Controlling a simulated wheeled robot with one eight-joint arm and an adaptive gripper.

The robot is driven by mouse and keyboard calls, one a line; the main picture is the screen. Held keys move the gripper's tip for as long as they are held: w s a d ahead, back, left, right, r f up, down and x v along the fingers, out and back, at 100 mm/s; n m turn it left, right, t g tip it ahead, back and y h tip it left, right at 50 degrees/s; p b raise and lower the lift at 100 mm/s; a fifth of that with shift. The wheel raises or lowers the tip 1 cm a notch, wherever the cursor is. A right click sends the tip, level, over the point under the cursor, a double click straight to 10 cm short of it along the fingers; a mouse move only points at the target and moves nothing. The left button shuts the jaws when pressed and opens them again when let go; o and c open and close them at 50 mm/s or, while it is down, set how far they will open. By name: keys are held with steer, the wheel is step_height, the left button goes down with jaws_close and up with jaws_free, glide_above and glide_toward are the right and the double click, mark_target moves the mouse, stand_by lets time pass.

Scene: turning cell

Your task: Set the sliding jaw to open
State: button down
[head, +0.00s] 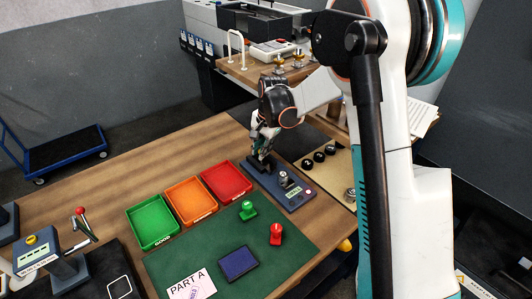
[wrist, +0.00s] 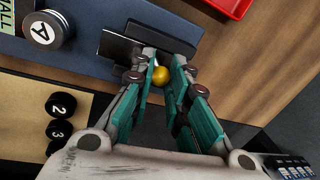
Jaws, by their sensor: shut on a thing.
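The sliding jaw is a dark block (wrist: 120,46) on a blue-grey fixture base (head: 295,198), mostly covered by my fingers. A gold ball knob (wrist: 161,77) shows between the teal-padded fingers in the wrist view. My gripper (head: 261,155) points down at the far left end of the base; in the wrist view its fingertips (wrist: 168,58) are closed in at the jaw's knob. The exact contact is partly hidden. A metal cylinder marked A (wrist: 43,32) stands on the base, apart from the jaw.
Red (head: 226,182), orange (head: 190,202) and green (head: 152,222) trays lie left of the fixture. A green mat (head: 205,255) holds a green piece (head: 247,210) and a red piece (head: 276,234). Black numbered knobs (head: 319,157) stand on a tan board to the right.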

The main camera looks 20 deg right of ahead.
mark_target(266, 163)
steer(key=c, duration=1.5)
jaws_free()
steer(key=shift+w+a, duration=0.15)
steer(key=shift+w, duration=0.1)
steer(key=shift+s, duration=0.1)
steer(key=r, duration=0.4)
steer(key=s+d+r, duration=0.1)
steer(key=r, duration=0.3)
steer(key=s+r, duration=0.1)
steer(key=r, duration=0.3)
steer(key=shift+d, duration=0.2)
steer(key=shift+w, duration=0.1)
steer(key=s+r+n+t+b, duration=0.1)
steer(key=s+r+n, duration=0.2)
steer(key=s, duration=0.5)
steer(key=s+r+n+t+b, duration=0.1)
steer(key=s+r+n+t, duration=0.15)
steer(key=s, duration=0.55)
steer(key=s+f+n, duration=0.1)
steer(key=s+n, duration=0.1)
steer(key=s, duration=0.3)
steer(key=s+f+n+t+b, duration=0.1)
steer(key=s+f, duration=0.1)
steer(key=s, duration=0.3)
steer(key=s+f+n+t+h, duration=0.1)
steer(key=s+n, duration=0.1)
steer(key=s, duration=0.3)
steer(key=shift+s+a+f+n+b, duration=0.1)
steer(key=shift+s+f+n+b, duration=0.1)
steer(key=shift+f+n+b, duration=0.2)
